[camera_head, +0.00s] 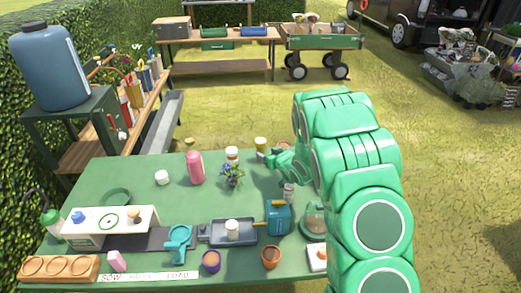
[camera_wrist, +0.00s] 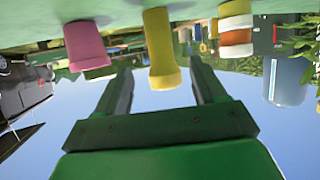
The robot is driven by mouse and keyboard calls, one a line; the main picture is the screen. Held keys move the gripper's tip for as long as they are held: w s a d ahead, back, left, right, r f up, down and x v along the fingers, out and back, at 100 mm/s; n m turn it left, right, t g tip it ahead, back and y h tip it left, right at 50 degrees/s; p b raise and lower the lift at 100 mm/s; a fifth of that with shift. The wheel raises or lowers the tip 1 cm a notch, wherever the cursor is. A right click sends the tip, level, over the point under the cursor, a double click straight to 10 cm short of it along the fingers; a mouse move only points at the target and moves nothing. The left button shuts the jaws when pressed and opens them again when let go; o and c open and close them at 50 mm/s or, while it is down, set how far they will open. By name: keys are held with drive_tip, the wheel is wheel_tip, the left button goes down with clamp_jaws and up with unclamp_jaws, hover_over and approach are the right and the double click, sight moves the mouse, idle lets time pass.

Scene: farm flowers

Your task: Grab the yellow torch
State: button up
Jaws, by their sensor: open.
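The yellow torch (camera_head: 261,143) stands at the far edge of the green table, just beyond my gripper (camera_head: 268,156). In the wrist view, which is upside down, the yellow torch (camera_wrist: 160,50) has a wide end and a narrower body. It lies between the lines of my two fingers (camera_wrist: 160,72). The fingers are apart, with a visible gap on each side of the torch. My gripper is open and holds nothing. I cannot tell how far the fingertips reach along the torch.
A white jar with an orange-red band (camera_wrist: 235,30) and a pink object (camera_wrist: 85,45) flank the torch. A pink bottle (camera_head: 195,167), a potted purple flower (camera_head: 231,172) and a teal watering can (camera_head: 278,217) stand on the table (camera_head: 140,178). Grass lies beyond.

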sight(263, 144)
drive_tip(key=shift+x, duration=3.65)
drive_tip(key=shift+a+r, duration=0.1)
drive_tip(key=shift+r, duration=0.05)
drive_tip(key=c, duration=1.2)
drive_tip(key=shift+r, duration=0.5)
wheel_tip(263, 144, up, 2)
drive_tip(key=shift+r, duration=0.2)
drive_tip(key=s+r, duration=0.3)
drive_tip(key=s, duration=0.1)
drive_tip(key=s+r, duration=0.3)
drive_tip(key=s, duration=0.2)
drive_tip(key=s+d+r, duration=0.1)
drive_tip(key=s+r, duration=0.2)
drive_tip(key=s, duration=0.2)
drive_tip(key=shift+r, duration=0.3)
